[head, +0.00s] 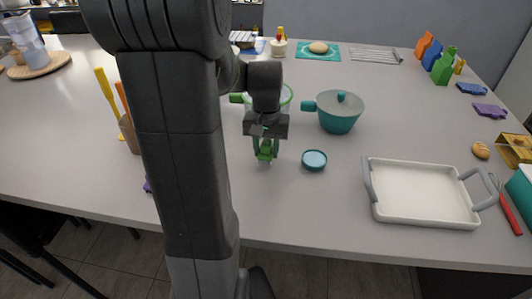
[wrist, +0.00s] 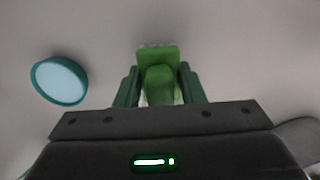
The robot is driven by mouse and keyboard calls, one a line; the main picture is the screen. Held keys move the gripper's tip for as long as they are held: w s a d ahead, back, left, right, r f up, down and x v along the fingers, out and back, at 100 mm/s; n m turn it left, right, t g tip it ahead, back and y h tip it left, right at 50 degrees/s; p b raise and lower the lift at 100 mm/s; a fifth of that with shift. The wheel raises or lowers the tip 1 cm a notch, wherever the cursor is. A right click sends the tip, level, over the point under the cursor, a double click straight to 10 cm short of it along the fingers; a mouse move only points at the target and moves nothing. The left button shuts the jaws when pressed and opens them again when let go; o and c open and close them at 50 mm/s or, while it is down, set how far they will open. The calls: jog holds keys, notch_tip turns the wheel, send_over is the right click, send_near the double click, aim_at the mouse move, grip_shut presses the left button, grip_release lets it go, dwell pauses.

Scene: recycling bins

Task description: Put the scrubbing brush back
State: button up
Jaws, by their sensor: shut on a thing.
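A green scrubbing brush (wrist: 158,54) with pale bristles at its far edge is between the two green fingers of my gripper (wrist: 159,82) in the wrist view. The fingers are shut on its body. In the head view my gripper (head: 265,147) points down over the grey table, with the green brush (head: 266,154) low between its fingers. I cannot tell whether the brush touches the table. A small round teal dish (head: 314,160) with a pale blue inside lies just right of my gripper. It also shows at the left in the wrist view (wrist: 60,80).
A teal pot (head: 340,113) with a lid stands behind the dish. A green-rimmed clear container (head: 286,96) is behind my gripper. A white tray (head: 424,194) with grey handles is at the right front. My arm hides the left middle.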

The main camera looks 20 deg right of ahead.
aim_at(266, 142)
jog(key=shift+f, duration=0.85)
jog(key=shift+f, duration=0.2)
jog(key=o, duration=1)
jog(key=shift+c, duration=0.2)
jog(key=shift+r, duration=0.1)
notch_tip(266, 142, up, 12)
jog(key=shift+r+p, duration=0.15)
jog(key=shift+p, duration=0.25)
